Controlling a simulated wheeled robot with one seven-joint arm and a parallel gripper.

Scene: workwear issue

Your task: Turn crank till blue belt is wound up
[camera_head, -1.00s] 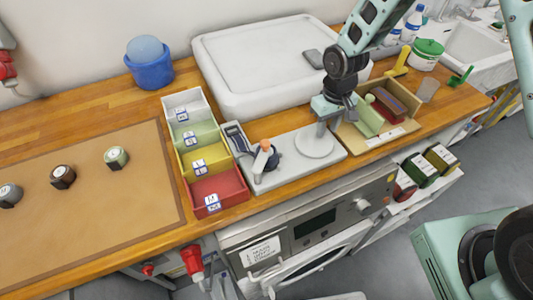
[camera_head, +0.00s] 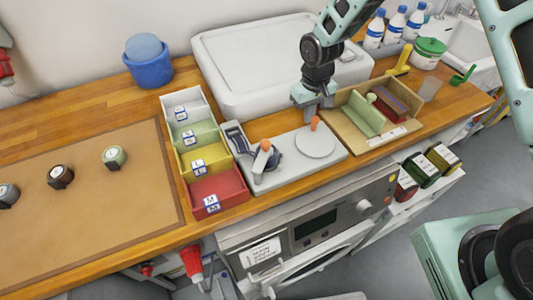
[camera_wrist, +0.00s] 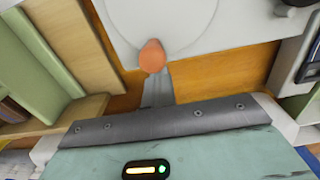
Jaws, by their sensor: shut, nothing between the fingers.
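A light grey plate (camera_head: 280,177) on the worktop carries a round pale disc (camera_head: 316,146). An orange knob (camera_head: 315,121) stands at the disc's far rim. Left of the disc, the dark blue belt (camera_head: 274,161) shows in part around a grey piece with an orange top (camera_head: 265,145). How much belt is wound cannot be told. My gripper (camera_head: 312,110) is shut and empty, pointing down beside the disc's orange knob. In the wrist view, its fingers (camera_wrist: 158,92) end at the orange knob (camera_wrist: 152,56); whether they touch it cannot be told.
Left of the plate stands a row of white, green, yellow and red bins (camera_head: 222,186). Right of it is a wooden tray (camera_head: 350,126) with a green divider and dark red item. A large white case (camera_head: 230,98) stands behind. A brown mat (camera_head: 100,225) lies left.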

